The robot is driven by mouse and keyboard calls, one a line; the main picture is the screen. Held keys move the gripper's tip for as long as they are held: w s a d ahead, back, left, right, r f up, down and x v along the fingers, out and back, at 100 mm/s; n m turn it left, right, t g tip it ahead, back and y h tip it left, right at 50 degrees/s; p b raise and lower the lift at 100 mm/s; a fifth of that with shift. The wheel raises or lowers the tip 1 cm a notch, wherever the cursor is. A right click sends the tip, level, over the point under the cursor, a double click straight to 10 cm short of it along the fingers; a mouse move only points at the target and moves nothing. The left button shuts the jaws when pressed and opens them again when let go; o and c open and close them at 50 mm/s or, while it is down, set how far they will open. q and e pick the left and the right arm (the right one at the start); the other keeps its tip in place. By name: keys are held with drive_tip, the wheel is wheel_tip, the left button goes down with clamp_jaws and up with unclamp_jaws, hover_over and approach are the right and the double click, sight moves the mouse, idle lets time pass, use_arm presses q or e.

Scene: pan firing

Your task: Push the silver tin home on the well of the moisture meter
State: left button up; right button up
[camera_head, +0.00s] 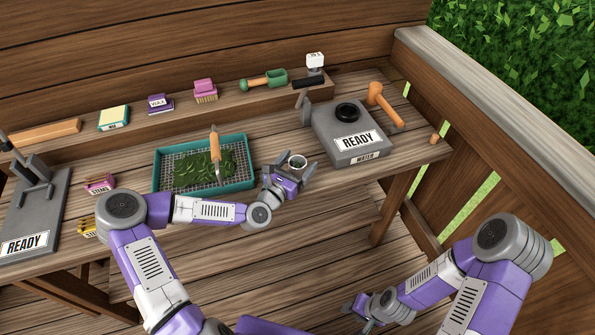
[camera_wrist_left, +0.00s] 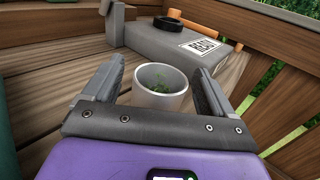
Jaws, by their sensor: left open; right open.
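The silver tin (camera_head: 297,162) stands upright on the bench, with green leaf bits inside. My left gripper (camera_head: 290,172) is open around it; in the left wrist view the tin (camera_wrist_left: 160,88) sits between the two spread fingers (camera_wrist_left: 158,95), with gaps on both sides. The moisture meter (camera_head: 350,132) is a grey box labelled READY, to the right of the tin. Its well (camera_head: 348,112) is a black ring on top, and it also shows in the left wrist view (camera_wrist_left: 174,23). My right gripper (camera_head: 368,308) is open and empty, low at the front, off the bench.
A teal tray (camera_head: 247,184) with leaves and an orange-handled tool (camera_head: 214,147) lies left of the tin. An orange mallet-shaped piece (camera_head: 385,104) is at the meter's right side. Several small items line the back ledge.

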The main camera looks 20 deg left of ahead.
use_arm(q)
drive_tip(key=c, duration=1.1)
